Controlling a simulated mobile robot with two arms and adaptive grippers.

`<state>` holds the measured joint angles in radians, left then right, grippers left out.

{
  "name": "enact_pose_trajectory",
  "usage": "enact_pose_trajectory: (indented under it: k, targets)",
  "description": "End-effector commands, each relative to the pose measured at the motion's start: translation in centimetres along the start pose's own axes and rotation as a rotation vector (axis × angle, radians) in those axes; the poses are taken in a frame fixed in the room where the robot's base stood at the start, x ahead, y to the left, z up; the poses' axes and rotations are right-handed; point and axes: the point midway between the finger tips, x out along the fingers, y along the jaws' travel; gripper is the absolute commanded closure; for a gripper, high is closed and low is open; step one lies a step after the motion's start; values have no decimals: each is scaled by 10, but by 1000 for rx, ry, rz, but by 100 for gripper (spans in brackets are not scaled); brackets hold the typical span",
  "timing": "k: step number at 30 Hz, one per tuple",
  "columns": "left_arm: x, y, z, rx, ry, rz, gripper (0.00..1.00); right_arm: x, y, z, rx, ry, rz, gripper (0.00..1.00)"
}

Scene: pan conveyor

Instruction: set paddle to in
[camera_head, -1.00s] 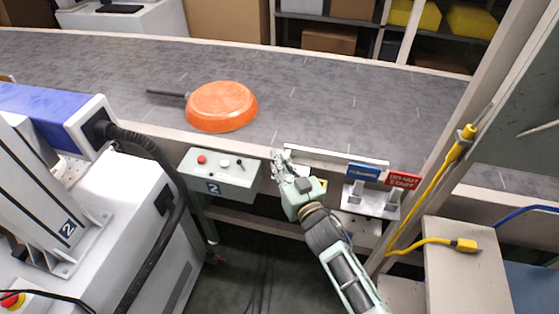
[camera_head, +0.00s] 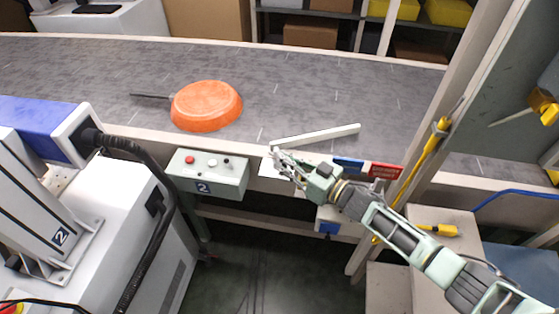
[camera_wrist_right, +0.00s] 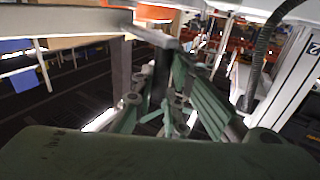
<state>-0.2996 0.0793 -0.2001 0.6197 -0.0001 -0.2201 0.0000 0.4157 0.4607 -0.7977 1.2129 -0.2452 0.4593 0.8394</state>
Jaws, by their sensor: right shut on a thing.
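The paddle (camera_head: 318,134) is a long white bar at the near edge of the grey conveyor. Its right end reaches out over the belt, and its left end is by my right gripper (camera_head: 278,158). My right gripper is shut on the paddle's handle, below the bar's left end. In the right wrist view, a dark upright post (camera_wrist_right: 160,78) stands between the fingers (camera_wrist_right: 158,95), with the bar above it. The fingers hide part of the handle. My left gripper is not in view.
An orange pan (camera_head: 207,105) lies upside down on the conveyor belt (camera_head: 290,85), left of the paddle. A control box (camera_head: 207,175) with buttons is left of my gripper. Blue (camera_head: 347,165) and red (camera_head: 384,171) signs and a frame post (camera_head: 440,120) stand right.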

Motion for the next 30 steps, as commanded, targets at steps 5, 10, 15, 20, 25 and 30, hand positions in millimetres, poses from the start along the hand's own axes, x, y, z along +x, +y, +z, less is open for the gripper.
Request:
enact_pose_trajectory:
  k: [5,10,15,20,25,30]
  targets:
    - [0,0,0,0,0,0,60,-5,16,-1,-13,-7,23,100]
    - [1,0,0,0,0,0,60,-6,18,-1,-14,-8,24,100]
    - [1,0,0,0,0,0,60,-6,19,-1,-14,-8,24,100]
    - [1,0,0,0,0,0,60,-6,19,-1,-15,-8,24,100]
    - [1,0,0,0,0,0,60,-6,19,-2,-15,-8,23,100]
    - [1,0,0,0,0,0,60,-6,19,-2,-15,-7,23,85]
